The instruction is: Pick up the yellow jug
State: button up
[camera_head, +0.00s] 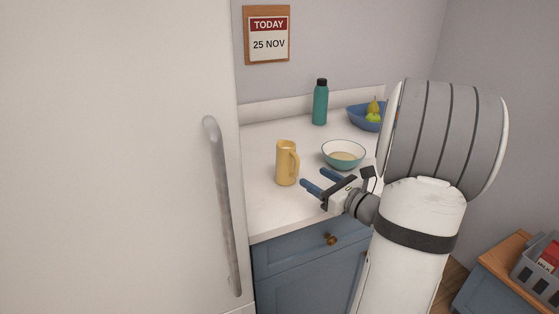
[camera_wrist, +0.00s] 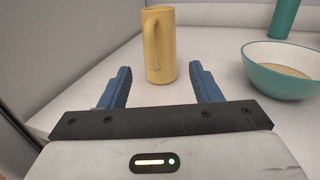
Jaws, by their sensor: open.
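The yellow jug (camera_head: 285,163) stands upright on the white counter in the head view, near the fridge side, with its handle on the right. In the wrist view the jug (camera_wrist: 166,50) stands just beyond the fingertips, centred between them, with its handle turned towards the camera and a little left. My gripper (camera_head: 316,180) is open and empty, to the right of the jug and pointing at it. Its two blue fingers also show in the wrist view (camera_wrist: 160,75), apart from the jug.
A teal bowl with pale contents (camera_head: 343,154) stands right of the jug. A teal bottle (camera_head: 320,104) and a blue fruit bowl (camera_head: 362,118) stand farther back. The white fridge door (camera_head: 120,150) rises at left. Bare counter (camera_head: 262,211) lies in front of the jug.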

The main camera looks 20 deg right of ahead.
aim_at(293, 168)
jog(key=x, duration=0.4)
jog(key=f+x, duration=0.1)
jog(key=x, duration=0.1)
jog(key=shift+w+a, duration=0.2)
jog(key=shift+w, duration=0.15)
jog(key=shift+w+a, duration=0.1)
jog(key=shift+w, duration=0.25)
grip_shut()
